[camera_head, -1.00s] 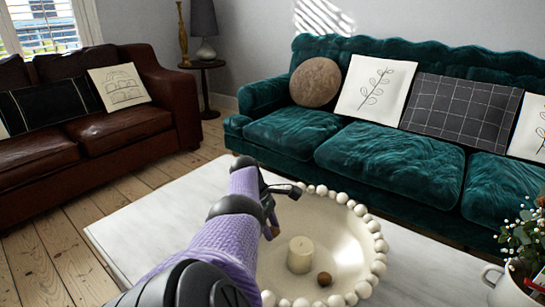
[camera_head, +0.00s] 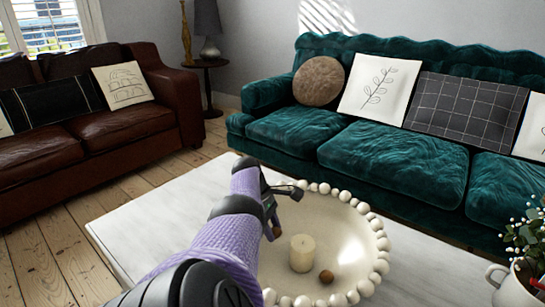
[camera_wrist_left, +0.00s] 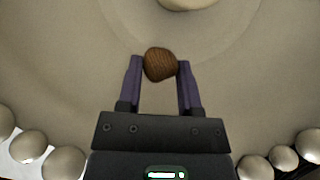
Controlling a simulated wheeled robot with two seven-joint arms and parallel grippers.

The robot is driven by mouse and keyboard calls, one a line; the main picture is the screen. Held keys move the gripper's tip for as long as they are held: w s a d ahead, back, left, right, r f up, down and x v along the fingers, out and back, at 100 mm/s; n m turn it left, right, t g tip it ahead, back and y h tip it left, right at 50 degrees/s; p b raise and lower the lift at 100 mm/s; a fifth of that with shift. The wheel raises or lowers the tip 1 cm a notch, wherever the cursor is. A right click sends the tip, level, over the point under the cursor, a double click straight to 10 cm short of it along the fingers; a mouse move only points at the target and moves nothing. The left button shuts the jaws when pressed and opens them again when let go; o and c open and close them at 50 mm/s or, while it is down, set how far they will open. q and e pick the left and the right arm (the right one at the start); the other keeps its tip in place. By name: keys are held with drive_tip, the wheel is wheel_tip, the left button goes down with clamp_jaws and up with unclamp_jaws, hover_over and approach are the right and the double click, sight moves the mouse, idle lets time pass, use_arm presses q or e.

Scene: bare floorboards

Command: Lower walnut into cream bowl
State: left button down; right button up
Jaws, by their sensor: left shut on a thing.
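The cream bowl (camera_head: 345,240) has a rim of round beads and stands on the white table. My left gripper (camera_wrist_left: 160,78) is shut on a brown walnut (camera_wrist_left: 160,64), with one finger on each side. The held walnut is over the bowl's inside in the left wrist view; its height above the bowl floor is hard to tell. In the head view my left gripper (camera_head: 273,222) is over the bowl's left part, partly hidden by my arm. A second walnut (camera_head: 326,276) lies in the bowl beside a cream candle (camera_head: 302,253). My right gripper is out of view.
The candle stands in the bowl to the right of my gripper. The white table (camera_head: 150,210) is clear to the left of the bowl. A white pot (camera_head: 508,285) with a plant stands at the right. A green sofa (camera_head: 390,165) is behind the table.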

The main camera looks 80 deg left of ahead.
sight(277, 250)
use_arm(q)
drive_tip(key=shift+f+b, duration=1.8)
drive_tip(key=shift+f, duration=0.5)
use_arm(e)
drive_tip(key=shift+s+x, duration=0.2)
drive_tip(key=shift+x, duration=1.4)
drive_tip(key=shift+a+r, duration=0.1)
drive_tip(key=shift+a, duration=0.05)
use_arm(q)
drive_tip(key=shift+c, duration=0.9)
unclamp_jaws()
